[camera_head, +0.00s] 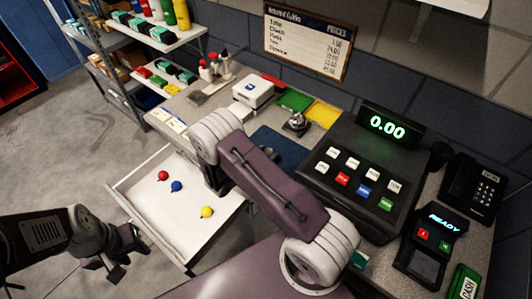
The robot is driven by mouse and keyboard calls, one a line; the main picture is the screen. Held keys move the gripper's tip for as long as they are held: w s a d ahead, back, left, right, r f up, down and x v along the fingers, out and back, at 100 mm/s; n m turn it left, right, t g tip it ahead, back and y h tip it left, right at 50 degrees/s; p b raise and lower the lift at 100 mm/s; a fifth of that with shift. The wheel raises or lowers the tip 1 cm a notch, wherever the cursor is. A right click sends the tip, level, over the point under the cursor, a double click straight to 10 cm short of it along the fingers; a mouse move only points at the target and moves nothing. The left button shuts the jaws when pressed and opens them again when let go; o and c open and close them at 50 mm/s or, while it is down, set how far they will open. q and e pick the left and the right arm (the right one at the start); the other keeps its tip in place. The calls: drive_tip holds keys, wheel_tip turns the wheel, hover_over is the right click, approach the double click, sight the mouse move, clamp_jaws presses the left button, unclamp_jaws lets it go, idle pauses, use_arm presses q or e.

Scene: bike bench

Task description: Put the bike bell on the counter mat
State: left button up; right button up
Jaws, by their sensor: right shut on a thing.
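The dark blue counter mat (271,140) lies on the counter, partly hidden behind my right arm. A small silver dome on a dark base (297,123), which looks like a bell, stands at the mat's far right edge. I cannot tell whether it is the bike bell. My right gripper (216,187) points down by the right side of the open drawer. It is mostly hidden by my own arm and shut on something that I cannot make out. My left gripper (124,258) is open and empty, low in front of the drawer's left side.
The open white drawer (150,205) holds small red, blue and yellow round things. A cash register (350,175), card terminal (432,245) and phone (473,188) crowd the right side. A white box (253,91) and green and yellow pads (322,115) lie behind the mat.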

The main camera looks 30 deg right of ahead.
drive_tip(key=shift+w, duration=0.1)
drive_tip(key=shift+f, duration=0.2)
drive_tip(key=o, duration=1.2)
drive_tip(key=shift+o, duration=0.8)
drive_tip(key=shift+r, duration=0.15)
